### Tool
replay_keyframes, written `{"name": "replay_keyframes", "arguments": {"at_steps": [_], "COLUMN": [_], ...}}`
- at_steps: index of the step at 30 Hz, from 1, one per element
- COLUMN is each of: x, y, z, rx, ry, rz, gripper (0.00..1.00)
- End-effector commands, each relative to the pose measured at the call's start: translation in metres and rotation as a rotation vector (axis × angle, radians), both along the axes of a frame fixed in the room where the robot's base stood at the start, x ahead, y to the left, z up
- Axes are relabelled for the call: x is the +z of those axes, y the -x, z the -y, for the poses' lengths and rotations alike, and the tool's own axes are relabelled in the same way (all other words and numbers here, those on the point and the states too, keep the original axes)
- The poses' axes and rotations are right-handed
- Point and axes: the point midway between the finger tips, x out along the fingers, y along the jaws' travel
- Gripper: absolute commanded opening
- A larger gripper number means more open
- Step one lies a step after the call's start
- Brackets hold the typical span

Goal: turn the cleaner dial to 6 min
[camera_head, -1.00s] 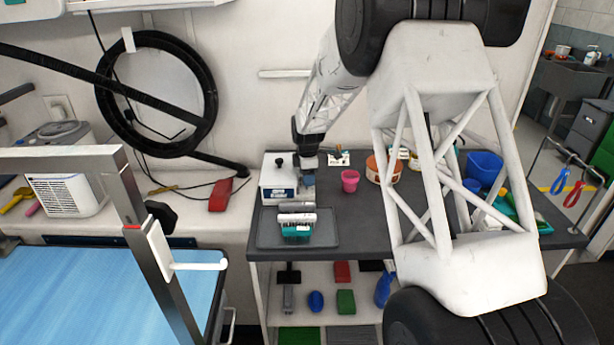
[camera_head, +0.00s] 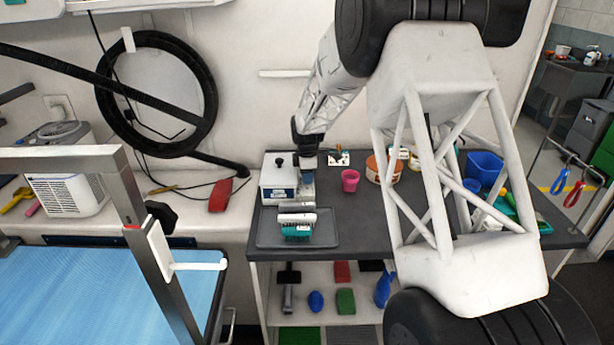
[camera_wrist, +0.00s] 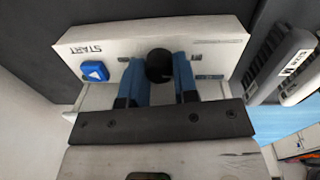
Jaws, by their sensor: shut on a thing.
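The cleaner (camera_head: 275,184) is a white box on the dark counter, with a black knob on its lid. In the wrist view its panel (camera_wrist: 215,52) shows the word START and a blue button (camera_wrist: 95,71) with a white triangle. The round black dial (camera_wrist: 159,66) sits to the right of that button. My gripper (camera_wrist: 158,75) is shut on the dial, with one blue finger on each side of it. In the head view my gripper (camera_head: 307,178) is at the cleaner's right side; the dial is hidden there. I cannot read the dial's setting.
A grey tray (camera_head: 327,240) holding a teal and white item (camera_head: 297,228) lies just in front of the cleaner. A pink cup (camera_head: 350,180) and an orange tub (camera_head: 384,169) stand to the right. A blue grooming table (camera_head: 90,295) is at the left.

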Motion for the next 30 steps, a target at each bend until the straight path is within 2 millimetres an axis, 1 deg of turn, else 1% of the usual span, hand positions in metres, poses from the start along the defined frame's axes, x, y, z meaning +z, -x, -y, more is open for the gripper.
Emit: {"name": "replay_keyframes", "arguments": {"at_steps": [18, 24, 30], "x": [0.0000, -0.0006, -0.0006], "y": [0.0000, 0.0000, 0.0000], "z": [-0.0006, -0.0007, -0.0007], "rx": [-0.395, -0.471, -0.493], "ry": [0.000, 0.001, 0.001], "rz": [0.000, -0.001, -0.001], "gripper": [0.04, 0.04, 0.04]}}
